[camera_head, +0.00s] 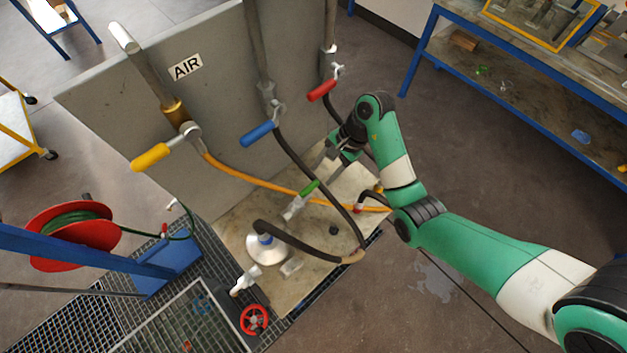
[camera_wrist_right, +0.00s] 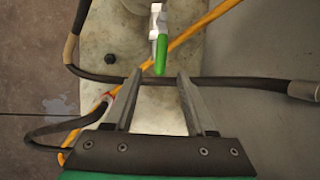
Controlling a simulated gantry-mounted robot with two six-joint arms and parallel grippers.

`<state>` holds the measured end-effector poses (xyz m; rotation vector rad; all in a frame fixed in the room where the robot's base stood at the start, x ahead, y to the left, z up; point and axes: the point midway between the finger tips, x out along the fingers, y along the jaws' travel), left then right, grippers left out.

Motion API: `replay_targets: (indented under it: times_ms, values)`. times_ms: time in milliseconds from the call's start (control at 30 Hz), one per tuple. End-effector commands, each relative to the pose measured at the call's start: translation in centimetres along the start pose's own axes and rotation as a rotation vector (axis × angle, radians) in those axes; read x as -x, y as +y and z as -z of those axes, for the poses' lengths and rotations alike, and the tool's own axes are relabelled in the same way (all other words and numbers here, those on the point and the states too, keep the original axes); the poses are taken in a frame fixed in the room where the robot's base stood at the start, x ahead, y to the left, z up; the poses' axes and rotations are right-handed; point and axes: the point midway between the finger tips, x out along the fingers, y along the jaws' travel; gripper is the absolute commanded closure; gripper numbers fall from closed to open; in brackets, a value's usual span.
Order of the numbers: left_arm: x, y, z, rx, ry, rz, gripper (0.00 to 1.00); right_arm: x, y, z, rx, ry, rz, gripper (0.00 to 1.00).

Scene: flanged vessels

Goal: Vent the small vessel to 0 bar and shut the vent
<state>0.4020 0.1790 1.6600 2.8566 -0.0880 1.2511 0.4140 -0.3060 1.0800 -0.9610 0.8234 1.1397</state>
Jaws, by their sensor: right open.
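A green-handled valve (camera_head: 308,187) with a pale metal body stands over the stained pale platform (camera_head: 330,270). In the right wrist view its green lever (camera_wrist_right: 161,55) points toward me, just ahead of the fingertips. My right gripper (camera_head: 330,163) is open and empty behind the valve; in the wrist view (camera_wrist_right: 159,80) the lever end lies about midway between the fingertips, and I cannot tell if anything touches. A silvery domed vessel (camera_head: 266,250) with a blue collar and black hose stands on the platform; I cannot tell if it is the small vessel. No gauge reading is legible. My left gripper is out of view.
A grey panel marked AIR carries yellow (camera_head: 150,157), blue (camera_head: 257,134) and red (camera_head: 321,91) levers. Orange (camera_head: 245,174) and black (camera_head: 315,185) hoses cross near the green valve. A red handwheel (camera_head: 254,320) is at the front.

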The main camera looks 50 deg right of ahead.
Motion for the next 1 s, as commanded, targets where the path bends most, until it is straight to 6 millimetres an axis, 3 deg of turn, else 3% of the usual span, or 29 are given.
replay_targets:
  times_ms: [33, 67, 300, 667, 1000]
  values:
    - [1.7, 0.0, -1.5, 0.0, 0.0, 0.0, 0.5, -2.1, 0.2, 0.4, 0.003, 0.0, 0.001, 0.44]
    - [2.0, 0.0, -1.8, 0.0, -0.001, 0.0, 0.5, -2.5, 0.2, 0.3, 0.004, 0.0, 0.001, 0.44]
    - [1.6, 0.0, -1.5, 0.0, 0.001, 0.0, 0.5, -6.1, 0.0, 0.0, 0.001, -0.001, 0.0, 0.44]
    - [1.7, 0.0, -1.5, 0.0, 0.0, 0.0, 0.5, -6.9, 0.0, -0.1, 0.001, 0.0, 0.002, 0.44]
    - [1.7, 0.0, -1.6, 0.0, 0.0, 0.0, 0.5, -6.9, 0.0, 0.0, 0.001, 0.0, 0.002, 1.0]
